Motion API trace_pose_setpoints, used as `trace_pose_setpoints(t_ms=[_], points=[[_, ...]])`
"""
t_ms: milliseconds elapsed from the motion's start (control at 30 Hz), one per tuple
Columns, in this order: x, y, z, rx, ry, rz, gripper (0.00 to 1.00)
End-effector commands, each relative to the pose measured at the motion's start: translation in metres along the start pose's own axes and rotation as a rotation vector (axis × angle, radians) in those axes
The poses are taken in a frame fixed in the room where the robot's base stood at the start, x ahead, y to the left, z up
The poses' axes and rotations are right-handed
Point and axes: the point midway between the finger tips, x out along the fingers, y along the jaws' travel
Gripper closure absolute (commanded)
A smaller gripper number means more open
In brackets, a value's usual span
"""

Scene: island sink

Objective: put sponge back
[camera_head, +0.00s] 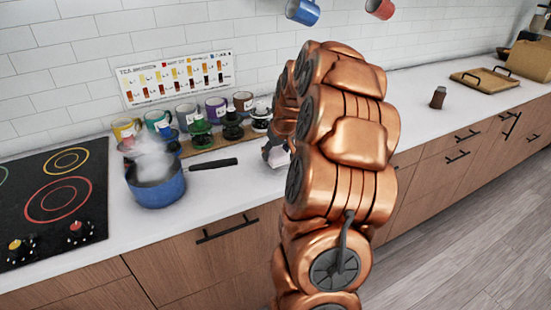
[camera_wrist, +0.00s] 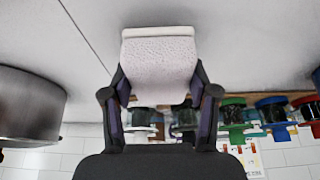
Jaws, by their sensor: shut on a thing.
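A pale pinkish-white sponge (camera_wrist: 158,62) with a lighter top edge is between the two dark fingers of my gripper (camera_wrist: 160,92) in the wrist view. The gripper is shut on it, one finger at each side. In the head view my copper-coloured arm hides most of the gripper. A small pale patch shows at the arm's left edge, over the white counter (camera_head: 232,186), but I cannot tell whether it is sponge or gripper. No sponge holder can be made out in either view.
A steaming blue pot (camera_head: 158,190) stands left of my arm, its black handle pointing right. Behind are lidded jars (camera_head: 201,134), several mugs (camera_head: 216,108) and a tea poster (camera_head: 178,77). A stove (camera_head: 55,195) is at far left. The counter right of my arm is mostly clear.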

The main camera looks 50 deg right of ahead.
Motion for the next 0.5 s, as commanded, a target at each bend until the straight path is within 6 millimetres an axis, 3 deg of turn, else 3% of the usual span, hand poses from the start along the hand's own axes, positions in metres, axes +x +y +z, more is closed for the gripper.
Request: trace_pose_setpoints(t_ms=[200,500], points=[[0.025,-0.001,0.012,0.001,-0.005,-0.002,0.85],[0.029,-0.001,0.013,0.0,-0.001,-0.001,0.85]])
